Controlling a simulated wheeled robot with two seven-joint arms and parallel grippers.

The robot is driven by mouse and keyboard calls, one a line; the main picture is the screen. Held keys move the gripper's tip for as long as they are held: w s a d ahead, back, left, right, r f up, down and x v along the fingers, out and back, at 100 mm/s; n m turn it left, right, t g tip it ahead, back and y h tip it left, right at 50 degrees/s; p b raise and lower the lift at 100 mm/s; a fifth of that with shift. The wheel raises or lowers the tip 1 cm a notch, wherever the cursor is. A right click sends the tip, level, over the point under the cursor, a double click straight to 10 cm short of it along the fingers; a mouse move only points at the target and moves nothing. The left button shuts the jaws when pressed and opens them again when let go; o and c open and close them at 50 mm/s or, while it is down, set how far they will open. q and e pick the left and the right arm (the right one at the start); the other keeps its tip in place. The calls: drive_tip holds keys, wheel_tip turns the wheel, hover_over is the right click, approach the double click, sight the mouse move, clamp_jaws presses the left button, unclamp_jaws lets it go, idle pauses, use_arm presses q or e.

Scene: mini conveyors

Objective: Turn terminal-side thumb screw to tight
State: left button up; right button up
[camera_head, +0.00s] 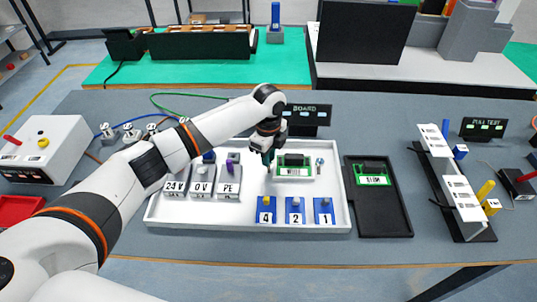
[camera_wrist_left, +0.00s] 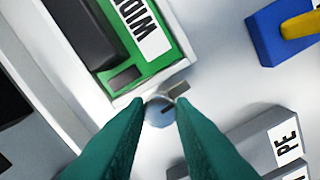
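The terminal-side thumb screw (camera_wrist_left: 160,111) is a small round grey knob with a dark mark on top, at the corner of the green board labelled WIDE (camera_head: 293,171). My left gripper (camera_head: 267,160) is over the board's left end and hides this screw in the head view. In the left wrist view its teal fingertips (camera_wrist_left: 161,101) stand on both sides of the knob; whether they touch it cannot be made out. The board (camera_wrist_left: 143,35) fills the upper left there. A second thumb screw (camera_head: 320,162) stands at the board's right end. My right gripper is not in view.
The white tray (camera_head: 165,218) also holds the 24V, 0V and PE terminals (camera_head: 228,187) and blue blocks (camera_head: 295,212) numbered 4, 2 and 1. A black tray (camera_head: 385,220) with a SLIM board (camera_head: 373,179) lies to the right. The BOARD sign (camera_head: 306,112) stands behind.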

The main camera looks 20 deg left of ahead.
use_arm(q)
clamp_jaws()
drive_tip(key=shift+r+n+p, duration=0.15)
drive_tip(key=shift+n+p, duration=0.45)
drive_tip(key=shift+p, duration=0.3)
drive_tip(key=n+p, duration=0.5)
drive_tip(key=p, duration=0.1)
drive_tip(key=shift+n, duration=0.4)
drive_tip(key=n+p, duration=0.4)
drive_tip(key=n, duration=0.1)
drive_tip(key=shift+n+p, duration=1.3)
drive_tip(key=shift+n, duration=1.2)
drive_tip(key=o, duration=0.7)
unclamp_jaws()
drive_tip(key=shift+o, duration=0.2)
